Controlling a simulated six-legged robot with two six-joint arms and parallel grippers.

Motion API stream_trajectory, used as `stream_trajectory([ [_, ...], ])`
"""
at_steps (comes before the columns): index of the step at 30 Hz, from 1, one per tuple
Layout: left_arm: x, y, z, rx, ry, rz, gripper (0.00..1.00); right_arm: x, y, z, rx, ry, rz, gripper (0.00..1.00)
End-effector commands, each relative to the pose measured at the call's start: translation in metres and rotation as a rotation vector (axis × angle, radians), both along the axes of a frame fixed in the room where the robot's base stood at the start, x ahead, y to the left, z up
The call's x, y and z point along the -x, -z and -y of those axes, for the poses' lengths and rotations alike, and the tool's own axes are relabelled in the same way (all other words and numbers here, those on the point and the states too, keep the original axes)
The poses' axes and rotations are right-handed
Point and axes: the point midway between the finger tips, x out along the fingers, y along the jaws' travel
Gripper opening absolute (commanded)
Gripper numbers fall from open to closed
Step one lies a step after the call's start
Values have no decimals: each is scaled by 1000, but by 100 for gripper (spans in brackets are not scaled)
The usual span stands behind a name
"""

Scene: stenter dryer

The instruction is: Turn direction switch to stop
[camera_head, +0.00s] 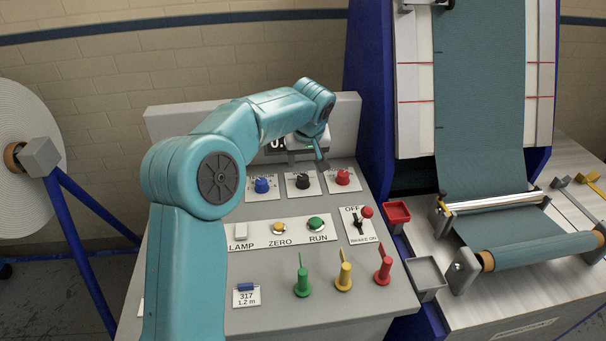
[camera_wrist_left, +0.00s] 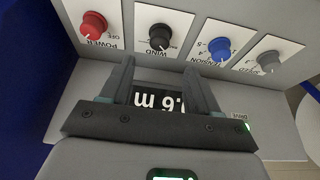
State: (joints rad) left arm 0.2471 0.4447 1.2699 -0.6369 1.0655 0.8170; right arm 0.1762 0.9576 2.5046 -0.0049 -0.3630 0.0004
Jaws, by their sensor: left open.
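The black knob (camera_head: 302,181), marked WIND in the left wrist view (camera_wrist_left: 161,38), is on the sloped panel between a blue knob (camera_head: 262,185) and a red knob (camera_head: 342,177). No other control in view reads as a direction switch. My left gripper (camera_head: 319,154) hangs just above and behind the black and red knobs. In the left wrist view its two fingers (camera_wrist_left: 159,68) are apart, with nothing between them, and point toward the black knob without touching it. The black knob's pointer setting is too small to tell. My right gripper is not in view.
A lit display (camera_wrist_left: 158,101) lies behind the fingers. A grey knob (camera_wrist_left: 269,62) sits beyond the blue one. Lower on the panel are ZERO and RUN buttons (camera_head: 316,223), a brake lever (camera_head: 358,224) and green, yellow and red levers (camera_head: 343,277). A fabric roll (camera_head: 540,251) is at right.

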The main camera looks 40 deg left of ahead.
Motion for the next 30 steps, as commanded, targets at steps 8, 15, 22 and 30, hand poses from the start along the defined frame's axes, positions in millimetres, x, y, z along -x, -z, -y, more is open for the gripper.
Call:
stream_trajectory([
  [8, -16, 59, -20, 1, -1, -3, 61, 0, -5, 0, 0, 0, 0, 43],
  [15, -24, 85, -30, 0, -1, -1, 61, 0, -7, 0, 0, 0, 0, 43],
  [22, -25, 88, -31, 0, 0, 0, 61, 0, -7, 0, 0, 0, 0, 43],
  [30, -25, 88, -31, 0, 0, 0, 5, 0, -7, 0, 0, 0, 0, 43],
])
